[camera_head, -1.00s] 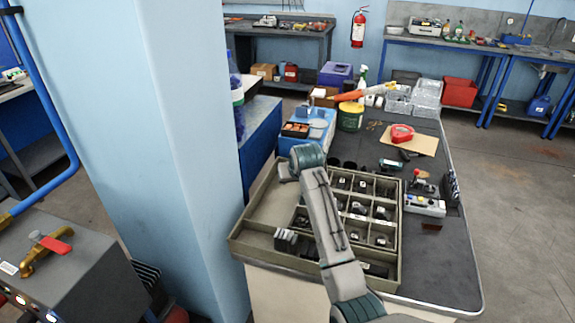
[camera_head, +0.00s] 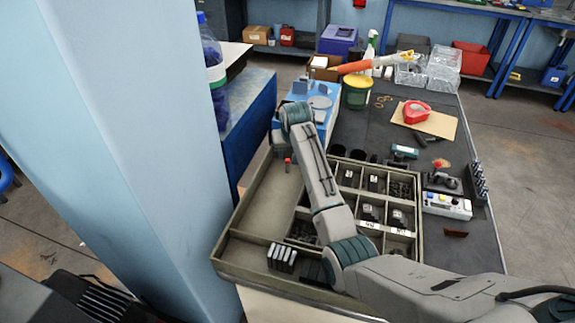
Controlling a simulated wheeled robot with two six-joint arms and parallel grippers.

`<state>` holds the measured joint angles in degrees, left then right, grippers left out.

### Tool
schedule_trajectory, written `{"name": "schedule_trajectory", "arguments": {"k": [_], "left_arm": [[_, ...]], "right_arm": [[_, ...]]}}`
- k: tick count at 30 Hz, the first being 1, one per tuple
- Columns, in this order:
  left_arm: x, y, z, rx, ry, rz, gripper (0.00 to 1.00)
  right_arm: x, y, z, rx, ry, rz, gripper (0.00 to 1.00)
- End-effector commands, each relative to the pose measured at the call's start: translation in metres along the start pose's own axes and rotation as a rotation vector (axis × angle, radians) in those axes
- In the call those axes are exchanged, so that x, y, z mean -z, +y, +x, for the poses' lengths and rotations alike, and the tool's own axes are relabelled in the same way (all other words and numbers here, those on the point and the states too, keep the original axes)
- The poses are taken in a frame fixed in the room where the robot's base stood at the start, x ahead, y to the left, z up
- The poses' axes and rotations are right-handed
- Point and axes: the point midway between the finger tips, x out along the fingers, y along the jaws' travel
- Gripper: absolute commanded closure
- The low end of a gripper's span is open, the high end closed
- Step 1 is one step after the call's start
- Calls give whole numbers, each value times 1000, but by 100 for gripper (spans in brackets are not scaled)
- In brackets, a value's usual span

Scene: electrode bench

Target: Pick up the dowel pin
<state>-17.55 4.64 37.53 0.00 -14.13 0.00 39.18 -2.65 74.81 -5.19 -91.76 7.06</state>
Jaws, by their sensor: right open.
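I cannot make out the dowel pin in this view. My right arm reaches in from the lower right over the compartment tray (camera_head: 226,250), with its wrist end above the tray's far left part. My right gripper (camera_head: 289,154) points down there; it is open, though its fingers are small and mostly hidden behind the wrist. A small red spot shows just below the wrist. The forearm hides part of the tray's compartments, several of which hold dark parts. My left gripper is not in view.
A pale blue pillar (camera_head: 130,130) stands close on the left. Behind the tray are a blue case (camera_head: 326,116) and a green tub with a yellow lid (camera_head: 356,92). A red tape dispenser (camera_head: 416,111) and a switch box (camera_head: 447,205) lie right. Dark mat (camera_head: 370,128) shows between.

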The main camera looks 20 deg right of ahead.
Motion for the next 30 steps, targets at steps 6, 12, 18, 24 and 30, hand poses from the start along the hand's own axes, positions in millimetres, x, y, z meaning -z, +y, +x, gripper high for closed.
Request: {"name": "schedule_trajectory", "arguments": {"k": [6, 12, 18, 24, 30], "left_arm": [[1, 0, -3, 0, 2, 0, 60], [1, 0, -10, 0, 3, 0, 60], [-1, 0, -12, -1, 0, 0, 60], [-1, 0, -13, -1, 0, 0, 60], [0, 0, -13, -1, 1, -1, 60]], "right_arm": [[0, 0, 25, -1, 0, 0, 59], [0, -2, 42, -1, -2, 0, 59], [-1, -3, 69, -1, 0, -1, 59], [-1, -3, 79, 0, 1, 0, 59], [-1, -3, 79, 0, 2, 0, 65]]}}
